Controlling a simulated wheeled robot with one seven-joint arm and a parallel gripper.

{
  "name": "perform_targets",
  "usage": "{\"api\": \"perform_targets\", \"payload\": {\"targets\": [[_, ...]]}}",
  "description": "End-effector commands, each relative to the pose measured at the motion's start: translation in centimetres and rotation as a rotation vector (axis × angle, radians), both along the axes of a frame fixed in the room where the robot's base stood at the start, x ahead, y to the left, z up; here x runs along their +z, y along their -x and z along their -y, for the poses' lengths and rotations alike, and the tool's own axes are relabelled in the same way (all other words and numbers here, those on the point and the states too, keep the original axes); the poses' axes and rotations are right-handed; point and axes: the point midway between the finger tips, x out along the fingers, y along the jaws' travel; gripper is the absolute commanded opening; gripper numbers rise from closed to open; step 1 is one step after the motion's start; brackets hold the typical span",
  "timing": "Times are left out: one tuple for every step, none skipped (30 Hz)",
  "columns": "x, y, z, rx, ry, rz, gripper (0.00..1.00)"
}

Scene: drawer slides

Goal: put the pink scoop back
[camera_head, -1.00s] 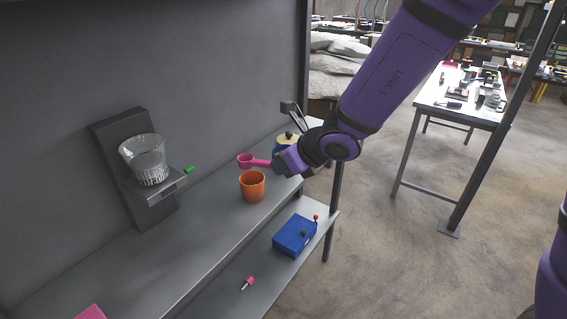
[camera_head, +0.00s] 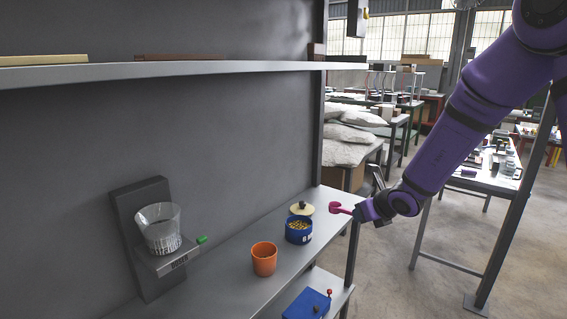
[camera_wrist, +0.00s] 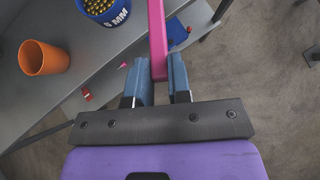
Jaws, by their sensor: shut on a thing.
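The pink scoop (camera_head: 338,208) is held in my gripper (camera_head: 358,212), in the air just right of a blue tub. In the wrist view its pink handle (camera_wrist: 157,42) runs up between the two blue fingers of my gripper (camera_wrist: 160,78), which are shut on it. The scoop's bowl is out of the wrist view. The blue tub (camera_head: 298,236) stands open on the shelf, full of small yellow-brown balls; it also shows in the wrist view (camera_wrist: 112,20), marked "8 MM". Its pale lid (camera_head: 301,208) with a dark knob lies behind it.
An orange cup (camera_head: 264,259) stands left of the tub. A blue box (camera_head: 308,304) is on the lower shelf. A high shelf (camera_head: 180,68) spans above.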

Motion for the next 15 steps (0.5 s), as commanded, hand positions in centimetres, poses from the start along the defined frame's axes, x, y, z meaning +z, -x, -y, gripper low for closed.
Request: {"api": "perform_targets", "payload": {"targets": [[-0.3,-0.8,2.1,-0.037,0.0,0.0,0.0],[-0.5,-1.2,3.0,-0.053,0.0,-0.001,0.0],[-0.6,-1.6,4.3,-0.073,0.0,0.0,0.0],[-0.7,-1.9,5.0,-0.086,0.0,0.0,0.0],[-0.8,-2.1,5.8,-0.098,0.0,0.0,0.0],[-0.9,-2.3,6.6,-0.112,0.0,0.0,0.0],[-1.0,-2.5,7.1,-0.12,0.0,0.0,0.0],[-1.1,-2.6,7.6,-0.128,0.0,0.0,0.0],[-1.1,-2.8,8.0,-0.136,0.0,0.0,0.0],[-1.1,-2.8,8.2,-0.14,0.0,0.001,0.0],[-1.1,-2.9,8.4,-0.143,0.0,0.001,0.0],[-1.2,-3.0,8.6,-0.146,-0.001,0.001,0.0],[-1.2,-3.0,8.7,-0.147,0.0,0.001,0.0],[-1.2,-3.0,8.7,-0.148,0.0,0.001,0.0],[-1.2,-3.0,8.7,-0.148,0.0,0.001,0.0]]}}
